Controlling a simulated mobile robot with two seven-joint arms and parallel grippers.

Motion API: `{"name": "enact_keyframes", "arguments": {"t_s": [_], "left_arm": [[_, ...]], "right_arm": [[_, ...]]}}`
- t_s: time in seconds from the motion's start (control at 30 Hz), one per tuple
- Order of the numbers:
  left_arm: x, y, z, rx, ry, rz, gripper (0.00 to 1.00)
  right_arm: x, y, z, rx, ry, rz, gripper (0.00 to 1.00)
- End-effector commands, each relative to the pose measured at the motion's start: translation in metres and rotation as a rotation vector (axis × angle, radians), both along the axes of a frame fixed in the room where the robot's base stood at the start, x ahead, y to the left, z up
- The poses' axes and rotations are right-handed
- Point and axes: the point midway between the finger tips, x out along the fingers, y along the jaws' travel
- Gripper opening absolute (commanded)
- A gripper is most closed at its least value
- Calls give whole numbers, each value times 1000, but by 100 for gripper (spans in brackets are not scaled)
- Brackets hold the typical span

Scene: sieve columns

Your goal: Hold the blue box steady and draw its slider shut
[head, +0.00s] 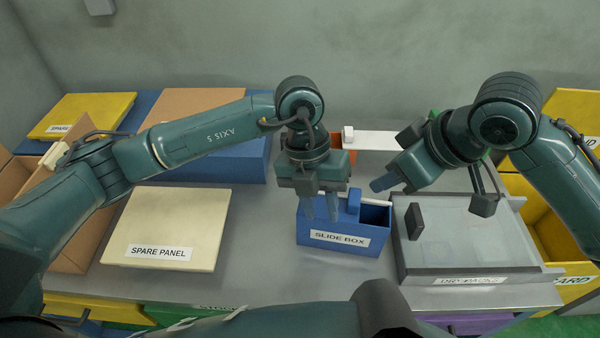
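The blue slide box (318,239) stands on the grey table, its "SLIDE BOX" label facing me. Its top is partly open at the right, showing a dark inside (375,214). A blue upright knob (354,201) and a pale strip (378,202) show at its top; I cannot tell exactly how they join the slider. My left gripper (320,208) points down at the box's left part, fingers apart with nothing clearly between them. Whether they touch the box is unclear. My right gripper (384,183) is tilted down-left, right of and behind the knob; its finger gap is hidden.
A grey tray labelled "DRY PACKS" (470,272) with a dark handle (415,221) sits close right of the box. A cream spare panel (170,220) lies left. An orange container (338,142) and a white strip (382,140) are behind. Yellow bins (550,225) stand far right.

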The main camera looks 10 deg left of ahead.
Motion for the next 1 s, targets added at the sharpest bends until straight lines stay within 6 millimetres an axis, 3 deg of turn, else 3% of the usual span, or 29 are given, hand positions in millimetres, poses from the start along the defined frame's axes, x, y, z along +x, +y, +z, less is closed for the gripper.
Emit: {"name": "enact_keyframes", "arguments": {"t_s": [0.03,0.13,0.37,1.0], "left_arm": [[14,14,6,76,-47,31,29],[31,33,14,179,-108,82,29],[43,47,13,255,-151,126,29],[42,46,-96,248,-148,121,29]], "right_arm": [[0,0,0,0,0,0,36],[0,0,0,0,0,0,36],[0,0,0,0,0,0,36],[0,0,0,0,0,0,36]]}}
